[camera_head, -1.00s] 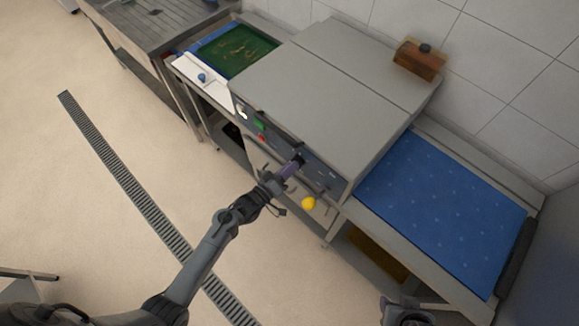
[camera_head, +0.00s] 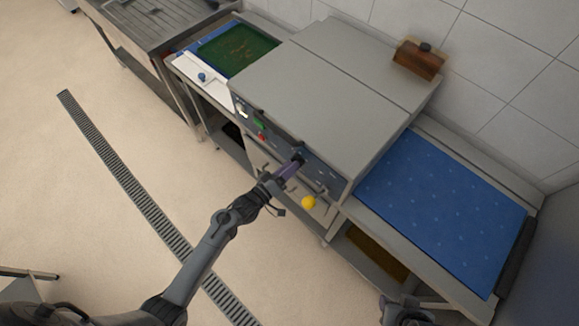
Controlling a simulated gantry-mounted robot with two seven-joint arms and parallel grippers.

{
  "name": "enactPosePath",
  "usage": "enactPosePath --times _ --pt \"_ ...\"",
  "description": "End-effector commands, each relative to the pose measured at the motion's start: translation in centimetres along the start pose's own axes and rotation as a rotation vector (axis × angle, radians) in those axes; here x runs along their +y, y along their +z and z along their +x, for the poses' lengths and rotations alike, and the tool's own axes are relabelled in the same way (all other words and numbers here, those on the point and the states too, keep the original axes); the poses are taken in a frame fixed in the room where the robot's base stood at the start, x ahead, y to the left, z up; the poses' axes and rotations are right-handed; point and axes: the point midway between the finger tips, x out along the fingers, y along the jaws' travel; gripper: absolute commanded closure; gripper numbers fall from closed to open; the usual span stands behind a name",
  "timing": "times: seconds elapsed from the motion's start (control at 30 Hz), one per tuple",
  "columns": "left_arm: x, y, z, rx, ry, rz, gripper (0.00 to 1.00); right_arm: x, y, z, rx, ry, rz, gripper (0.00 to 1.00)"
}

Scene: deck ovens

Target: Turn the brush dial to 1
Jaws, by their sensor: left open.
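The grey boxy machine (camera_head: 310,80) stands in the middle, with a dark control panel (camera_head: 325,176) along its front. My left gripper (camera_head: 296,164) is at the middle of this panel, at a dark knob; the gripper covers most of it, so I cannot read the dial's setting or tell whether the fingers touch it. The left gripper is open. A green button (camera_head: 259,125) and a red button (camera_head: 261,137) sit on the panel to its left. My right gripper (camera_head: 402,308) shows only in part at the bottom edge, away from the machine.
A yellow ball knob (camera_head: 308,202) on a lever sticks out just right of my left gripper. A blue belt (camera_head: 445,215) extends at the right, and a green-bottomed tray (camera_head: 238,50) lies at the left end.

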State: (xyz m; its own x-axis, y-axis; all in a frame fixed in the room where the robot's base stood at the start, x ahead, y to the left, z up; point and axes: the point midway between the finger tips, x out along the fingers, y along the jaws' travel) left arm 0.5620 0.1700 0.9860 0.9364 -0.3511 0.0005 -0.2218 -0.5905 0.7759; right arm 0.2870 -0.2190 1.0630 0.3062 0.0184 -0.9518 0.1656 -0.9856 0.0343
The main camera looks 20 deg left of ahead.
Motion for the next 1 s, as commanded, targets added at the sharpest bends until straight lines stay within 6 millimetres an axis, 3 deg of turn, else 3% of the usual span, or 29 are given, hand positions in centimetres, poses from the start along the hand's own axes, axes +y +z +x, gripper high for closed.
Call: enactPosePath --times 0.6,1.0 --pt "-0.1 0.1 -9.2 -0.001 -0.002 0.0 0.58 0.0 0.1 0.5 0.0 0.001 -0.002 0.57" --pt "0.0 0.0 -10.3 -0.001 -0.001 0.0 0.58 -0.1 0.1 0.5 0.001 -0.004 0.005 0.57"
